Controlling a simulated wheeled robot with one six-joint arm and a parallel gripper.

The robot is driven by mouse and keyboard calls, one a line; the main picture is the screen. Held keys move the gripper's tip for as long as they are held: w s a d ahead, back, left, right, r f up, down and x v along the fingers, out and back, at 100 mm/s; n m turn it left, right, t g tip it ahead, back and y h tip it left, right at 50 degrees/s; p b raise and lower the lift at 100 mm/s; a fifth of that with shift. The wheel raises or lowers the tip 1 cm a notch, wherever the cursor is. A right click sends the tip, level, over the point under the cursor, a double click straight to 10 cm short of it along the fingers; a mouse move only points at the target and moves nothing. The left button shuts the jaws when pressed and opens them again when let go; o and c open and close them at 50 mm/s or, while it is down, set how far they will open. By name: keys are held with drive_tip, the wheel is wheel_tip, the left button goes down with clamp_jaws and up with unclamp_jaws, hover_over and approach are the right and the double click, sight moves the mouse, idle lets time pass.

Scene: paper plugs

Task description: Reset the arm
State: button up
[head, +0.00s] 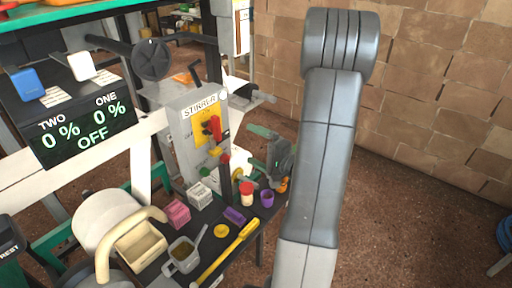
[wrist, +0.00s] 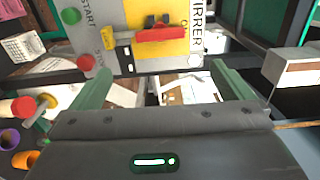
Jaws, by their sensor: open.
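My gripper (head: 247,153) is open and empty, with its green fingers spread apart in the wrist view (wrist: 165,84). It is just right of the grey stirrer box (head: 188,143), above the dark bench. The box has a yellow panel (wrist: 135,15) with a red switch (wrist: 160,34), plus a green button (wrist: 71,16) and a red button (wrist: 86,62) on its face. I see no contact between the fingers and the box. My grey arm stands tall at the right of the head view and hides part of the wall and floor.
The bench holds a purple cup (head: 267,198), a red-lidded jar (head: 247,194), a pink box (head: 177,213), a yellow-handled tool (head: 230,251) and a grey pot (head: 184,255). Open floor (head: 400,220) lies right of my arm.

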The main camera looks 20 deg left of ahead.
sight(220, 129)
drive_tip(key=p+x, duration=0.1)
drive_tip(key=x, duration=1.3)
drive_tip(key=shift+p, duration=0.4)
drive_tip(key=shift+d, duration=0.1)
